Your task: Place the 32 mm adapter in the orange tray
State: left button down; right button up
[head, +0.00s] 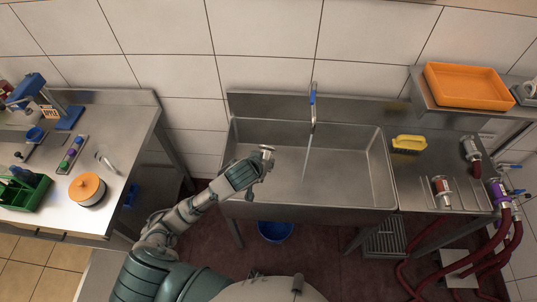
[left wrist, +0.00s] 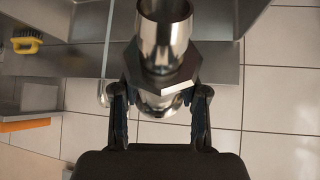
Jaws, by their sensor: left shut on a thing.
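A steel adapter (head: 267,149) with a hexagonal collar is in my left gripper (head: 260,162), held above the left part of the sink. In the left wrist view the adapter (left wrist: 164,50) stands between the two fingers, its open round end toward the camera; no size marking is readable. My left gripper (left wrist: 160,100) is shut on it. The orange tray (head: 465,88) sits on the steel shelf at the upper right, well away from the gripper. An orange edge (left wrist: 25,124) also shows at the left of the left wrist view. My right gripper is not in view.
A tap (head: 312,105) rises at the back of the sink (head: 345,170). A yellow brush (head: 409,143) and metal couplings (head: 441,188) are on the right counter. Red hoses (head: 505,245) hang at the far right.

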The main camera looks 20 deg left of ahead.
aim_at(452, 93)
jog(key=z, duration=1)
